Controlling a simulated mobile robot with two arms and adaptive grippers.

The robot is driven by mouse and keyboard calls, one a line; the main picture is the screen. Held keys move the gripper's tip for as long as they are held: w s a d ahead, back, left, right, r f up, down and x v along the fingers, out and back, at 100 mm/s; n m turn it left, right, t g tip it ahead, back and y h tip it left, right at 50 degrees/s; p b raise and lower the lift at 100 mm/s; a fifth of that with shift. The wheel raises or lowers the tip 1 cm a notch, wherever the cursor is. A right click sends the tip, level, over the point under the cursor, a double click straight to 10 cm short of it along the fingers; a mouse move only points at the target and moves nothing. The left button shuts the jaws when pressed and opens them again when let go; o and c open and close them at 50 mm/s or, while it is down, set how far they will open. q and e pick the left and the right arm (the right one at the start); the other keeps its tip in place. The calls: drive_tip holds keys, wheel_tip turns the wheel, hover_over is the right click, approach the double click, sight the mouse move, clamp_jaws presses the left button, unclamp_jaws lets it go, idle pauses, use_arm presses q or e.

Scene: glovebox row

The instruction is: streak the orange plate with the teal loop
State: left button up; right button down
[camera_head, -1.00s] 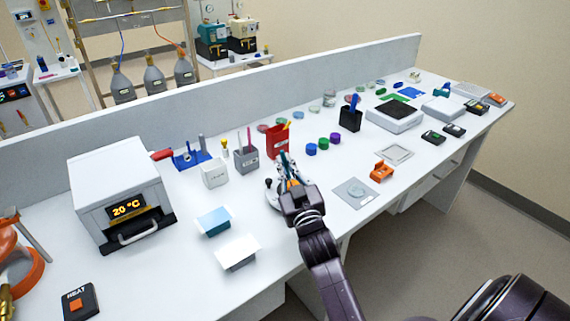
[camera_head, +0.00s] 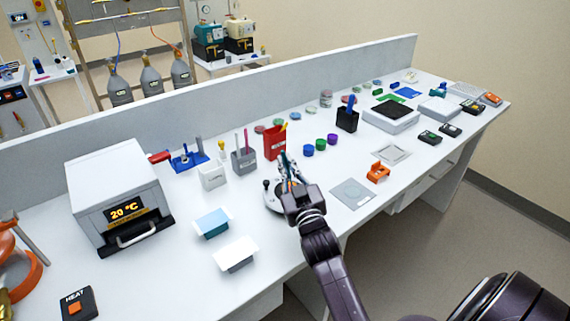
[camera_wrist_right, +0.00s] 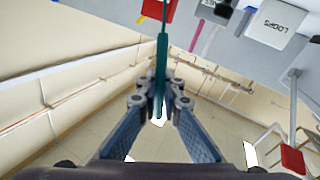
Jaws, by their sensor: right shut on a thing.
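My right gripper (camera_head: 291,181) is shut on the teal loop (camera_wrist_right: 162,60); the loop's handle runs between the fingertips in the wrist view (camera_wrist_right: 159,97). In the head view the gripper is over a round whitish stand with a dark knob (camera_head: 267,184), at the bench's front middle. A little orange shows between the fingers there; I cannot tell whether it is the orange plate. The loop's tip is not clear. Several small dishes (camera_head: 277,122) lie along the back, too small to tell an orange one. My left gripper is not in view.
A red holder (camera_head: 274,142) and a grey holder with sticks (camera_head: 245,160) stand just behind the gripper. The incubator (camera_head: 118,198) stands left.

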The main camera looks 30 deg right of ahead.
drive_tip(key=shift+d, duration=0.5)
idle(0.4)
drive_tip(key=shift+w, duration=0.45)
drive_tip(key=shift+s+a+p, duration=0.1)
drive_tip(key=shift+a+p, duration=0.6)
drive_tip(key=shift+a, duration=0.9)
idle(1.6)
drive_tip(key=shift+w, duration=0.4)
idle(0.4)
drive_tip(key=shift+w+d+p, duration=0.15)
drive_tip(key=shift+d+p, duration=0.45)
drive_tip(key=shift+d, duration=0.8)
idle(1.2)
